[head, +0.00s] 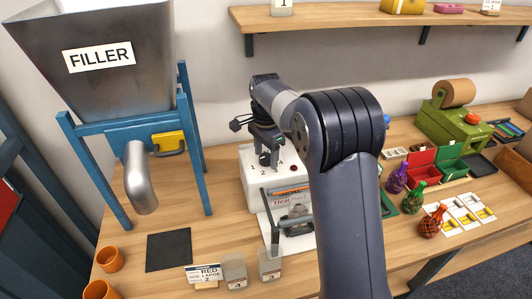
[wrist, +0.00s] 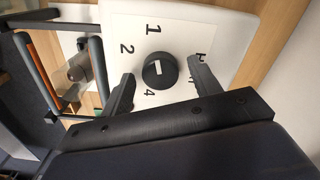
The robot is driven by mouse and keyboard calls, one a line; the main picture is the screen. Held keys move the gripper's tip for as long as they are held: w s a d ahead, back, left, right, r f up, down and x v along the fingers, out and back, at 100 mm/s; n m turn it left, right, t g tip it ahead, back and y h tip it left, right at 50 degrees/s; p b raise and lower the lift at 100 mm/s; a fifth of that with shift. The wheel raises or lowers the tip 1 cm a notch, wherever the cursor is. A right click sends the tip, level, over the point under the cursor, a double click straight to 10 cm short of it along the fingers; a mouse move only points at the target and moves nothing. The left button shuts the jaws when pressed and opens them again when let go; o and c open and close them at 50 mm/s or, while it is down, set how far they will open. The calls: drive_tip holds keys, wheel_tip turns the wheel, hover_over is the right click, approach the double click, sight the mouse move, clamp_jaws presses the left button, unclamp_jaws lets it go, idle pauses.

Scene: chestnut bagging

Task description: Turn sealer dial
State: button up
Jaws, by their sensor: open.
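The sealer (head: 252,165) is a white box on the bench with a dial on its top. In the wrist view the dial (wrist: 160,71) is a round black knob with a white pointer mark, set on a white panel (wrist: 190,35) with numbers around it. The numbers 1, 2 and 4 are readable; another is partly covered by a finger. My gripper (wrist: 160,88) is open, with one finger on each side of the dial and visible gaps between. In the head view my gripper (head: 265,155) is over the sealer's top and hides the dial.
The sealer's front frame (head: 277,222) sticks out below. The filler (head: 110,60) stands left, with a dark mat (head: 169,250) before it. Small containers (head: 235,268) stand at the front. Netted bags (head: 413,197) and colored bins (head: 452,165) are right. A shelf (head: 330,17) hangs behind.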

drive_tip(key=c, duration=1)
drive_tip(key=shift+n+p, duration=0.3)
drive_tip(key=shift+n, duration=0.1)
drive_tip(key=n+p, duration=0.2)
drive_tip(key=n, duration=0.1)
drive_tip(key=shift+r+n, duration=0.1)
drive_tip(key=shift+n, duration=0.3)
drive_tip(key=n+p, duration=0.1)
drive_tip(key=n, duration=0.4)
drive_tip(key=o, duration=1)
